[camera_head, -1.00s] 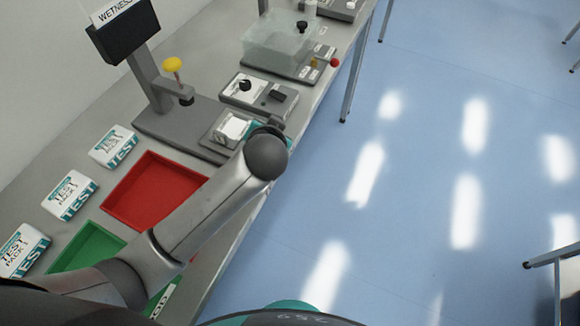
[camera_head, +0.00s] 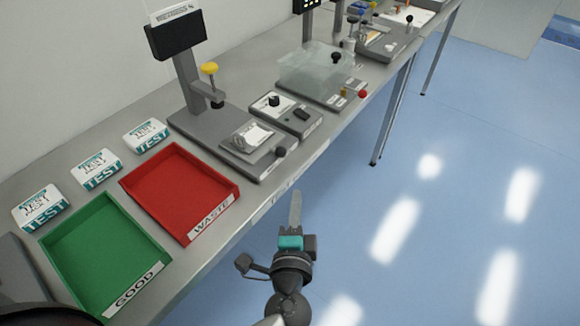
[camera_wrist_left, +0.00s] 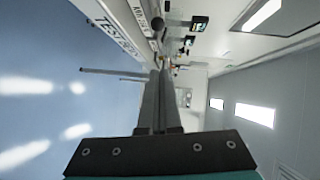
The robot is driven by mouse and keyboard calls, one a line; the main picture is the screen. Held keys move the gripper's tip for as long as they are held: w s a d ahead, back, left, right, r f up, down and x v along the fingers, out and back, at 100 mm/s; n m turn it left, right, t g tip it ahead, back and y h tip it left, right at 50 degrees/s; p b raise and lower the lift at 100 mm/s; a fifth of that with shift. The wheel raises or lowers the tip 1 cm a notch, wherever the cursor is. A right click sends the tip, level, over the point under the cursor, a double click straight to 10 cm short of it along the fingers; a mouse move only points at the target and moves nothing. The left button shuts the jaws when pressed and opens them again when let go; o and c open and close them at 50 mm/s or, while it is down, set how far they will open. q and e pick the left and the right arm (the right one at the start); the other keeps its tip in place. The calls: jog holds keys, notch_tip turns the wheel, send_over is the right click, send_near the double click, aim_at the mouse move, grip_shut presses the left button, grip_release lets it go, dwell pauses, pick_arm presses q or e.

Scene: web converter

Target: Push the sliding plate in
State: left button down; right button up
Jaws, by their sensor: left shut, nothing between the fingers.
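The sliding plate (camera_head: 252,151) is at the front of the grey tester, below its post with the yellow knob (camera_head: 210,69). A white pack (camera_head: 251,136) lies on it. A dark round knob (camera_head: 280,152) sits at its front end, near the bench edge; I cannot tell exactly how far in the plate sits. My left gripper (camera_head: 296,196) is shut and empty, in front of the bench over the floor, apart from the plate and its knob. Its closed fingers also show in the left wrist view (camera_wrist_left: 159,90). My right gripper is not in view.
A red waste tray (camera_head: 184,240) and a green good tray (camera_head: 138,291) lie left of the tester, with several test packs (camera_head: 97,168) behind them. A box with a black knob (camera_head: 274,100) and a clear-covered device (camera_head: 318,70) stand to the right. Floor in front is free.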

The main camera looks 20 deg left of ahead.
aim_at(260, 153)
pick_arm(q)
jog(key=shift+s+a+p+x, duration=0.15)
jog(key=shift+a+x, duration=0.35)
jog(key=shift+x, duration=1.6)
jog(key=shift+s+a+p+x, duration=0.1)
jog(key=shift+a+x, duration=0.35)
jog(key=shift+x, duration=1.6)
jog(key=shift+s+a+p+x, duration=0.15)
jog(key=shift+a+x, duration=0.35)
jog(key=shift+x, duration=1.6)
jog(key=shift+f, duration=0.15)
jog(key=w+a, duration=0.1)
jog(key=a, duration=0.1)
jog(key=w+a, duration=0.1)
jog(key=a, duration=0.2)
jog(key=w+a+b, duration=0.1)
jog(key=a, duration=0.2)
